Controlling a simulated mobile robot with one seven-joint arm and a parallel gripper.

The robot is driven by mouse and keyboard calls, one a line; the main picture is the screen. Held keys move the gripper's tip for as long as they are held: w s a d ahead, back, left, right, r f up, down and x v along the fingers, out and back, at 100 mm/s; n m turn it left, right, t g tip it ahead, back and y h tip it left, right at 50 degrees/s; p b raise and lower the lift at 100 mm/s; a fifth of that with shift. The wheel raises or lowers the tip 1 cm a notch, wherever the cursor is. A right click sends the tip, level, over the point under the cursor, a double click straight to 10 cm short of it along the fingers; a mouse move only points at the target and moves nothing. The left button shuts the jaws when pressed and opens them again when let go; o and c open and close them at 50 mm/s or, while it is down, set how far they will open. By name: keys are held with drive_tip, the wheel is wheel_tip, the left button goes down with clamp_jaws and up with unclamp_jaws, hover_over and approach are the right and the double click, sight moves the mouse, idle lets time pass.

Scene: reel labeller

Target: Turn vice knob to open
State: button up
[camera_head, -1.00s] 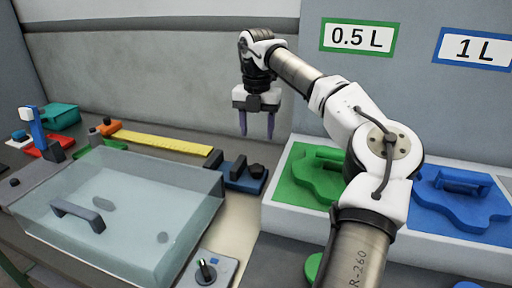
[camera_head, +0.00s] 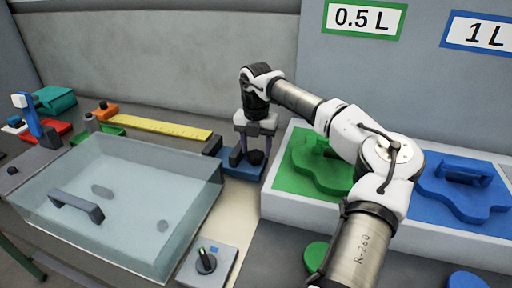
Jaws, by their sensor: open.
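The vice is the blue-based fixture (camera_head: 243,172) with dark blocks, between the clear-covered box and the green tray. Its dark round knob (camera_head: 257,157) is at its right side. My gripper (camera_head: 255,148) points down right over the vice, with its fingers open around or just beside the knob. The fingers partly hide the knob and vice, so I cannot tell whether they touch it.
The clear-covered box (camera_head: 120,200) with a dark handle stands at left. A yellow ruler (camera_head: 160,129) lies behind it. A dial box (camera_head: 207,262) sits in front. Green (camera_head: 318,165) and blue (camera_head: 462,195) shaped pieces lie on the white stand at right.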

drive_tip(key=shift+f, duration=0.7)
drive_tip(key=c, duration=0.7)
